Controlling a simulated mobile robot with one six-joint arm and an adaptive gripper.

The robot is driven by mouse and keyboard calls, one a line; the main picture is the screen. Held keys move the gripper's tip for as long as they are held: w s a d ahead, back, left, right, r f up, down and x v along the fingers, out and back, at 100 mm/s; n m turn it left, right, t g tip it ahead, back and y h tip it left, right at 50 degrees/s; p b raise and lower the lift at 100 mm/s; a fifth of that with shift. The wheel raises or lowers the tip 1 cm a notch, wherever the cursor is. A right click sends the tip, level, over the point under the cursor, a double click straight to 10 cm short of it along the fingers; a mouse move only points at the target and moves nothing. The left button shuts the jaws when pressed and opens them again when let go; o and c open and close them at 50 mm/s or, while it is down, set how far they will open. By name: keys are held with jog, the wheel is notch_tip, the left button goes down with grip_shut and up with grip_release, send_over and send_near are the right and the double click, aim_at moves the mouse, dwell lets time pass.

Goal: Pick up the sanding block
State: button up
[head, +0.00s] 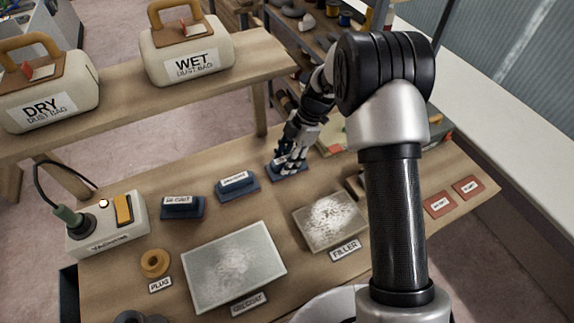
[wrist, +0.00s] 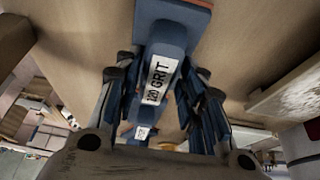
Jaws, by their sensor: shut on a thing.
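My gripper (head: 288,152) is at the far side of the bench, its fingers around a blue sanding block (head: 290,170). In the wrist view this block (wrist: 163,45), labelled "120 GRIT", sits between the two finger pads of my gripper (wrist: 152,95). I cannot tell whether it rests on the bench or is slightly raised. Two more blue sanding blocks lie to its left in the head view: a middle one (head: 237,192) and a left one (head: 183,212), with white labels too small to read surely.
A grey panel (head: 232,268) labelled "GELCOAT" and a smaller "FILLER" panel (head: 330,222) lie in front. A vacuum box (head: 108,232) and yellow plug (head: 154,263) stand left. "DRY" (head: 45,95) and "WET" (head: 188,50) dust bags sit on a raised shelf.

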jog(key=shift+s+f, duration=0.1)
jog(key=shift+f, duration=0.05)
grip_shut()
